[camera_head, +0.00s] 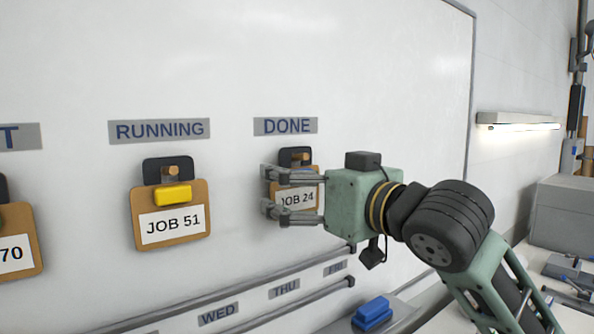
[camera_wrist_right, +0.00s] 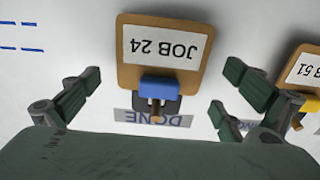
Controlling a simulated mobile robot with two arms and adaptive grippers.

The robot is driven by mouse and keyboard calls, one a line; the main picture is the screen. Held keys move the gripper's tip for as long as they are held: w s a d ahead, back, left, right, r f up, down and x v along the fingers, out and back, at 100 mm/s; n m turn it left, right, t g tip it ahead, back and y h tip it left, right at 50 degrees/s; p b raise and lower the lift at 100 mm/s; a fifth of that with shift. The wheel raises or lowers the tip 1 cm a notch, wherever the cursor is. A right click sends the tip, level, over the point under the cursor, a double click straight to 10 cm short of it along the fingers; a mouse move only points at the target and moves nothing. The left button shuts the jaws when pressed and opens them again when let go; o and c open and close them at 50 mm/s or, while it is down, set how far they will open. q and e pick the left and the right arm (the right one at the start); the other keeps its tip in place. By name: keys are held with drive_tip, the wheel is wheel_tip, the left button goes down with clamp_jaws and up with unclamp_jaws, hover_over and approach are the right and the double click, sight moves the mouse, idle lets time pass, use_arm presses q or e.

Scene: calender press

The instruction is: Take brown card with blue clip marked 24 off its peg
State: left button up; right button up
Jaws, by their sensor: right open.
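The brown card marked JOB 24 (camera_head: 309,198) hangs on its peg (camera_head: 300,157) under the DONE label, partly hidden behind my right gripper in the head view. In the right wrist view the card (camera_wrist_right: 163,50) appears upside down, with its blue clip (camera_wrist_right: 172,89) and the peg (camera_wrist_right: 155,112) below it. My right gripper (camera_head: 268,192) is open in front of the card. In the wrist view its fingers (camera_wrist_right: 170,84) stand on either side of the card, apart from it. My left gripper is not in view.
The JOB 51 card (camera_head: 171,224) with a yellow clip hangs under RUNNING to the left. Another card (camera_head: 17,252) is at the left edge. Rails (camera_head: 240,294) run below on the whiteboard (camera_head: 390,60). A blue block (camera_head: 373,312) lies at the bottom.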

drive_tip(key=shift+x, duration=1.05)
drive_tip(key=c, duration=1.1)
drive_tip(key=shift+r+b, duration=0.15)
drive_tip(key=shift+b, duration=0.2)
drive_tip(key=shift+s+d, duration=0.25)
drive_tip(key=shift+s, duration=0.1)
drive_tip(key=b+v, duration=0.5)
drive_tip(key=v, duration=1.2)
drive_tip(key=shift+r, duration=0.2)
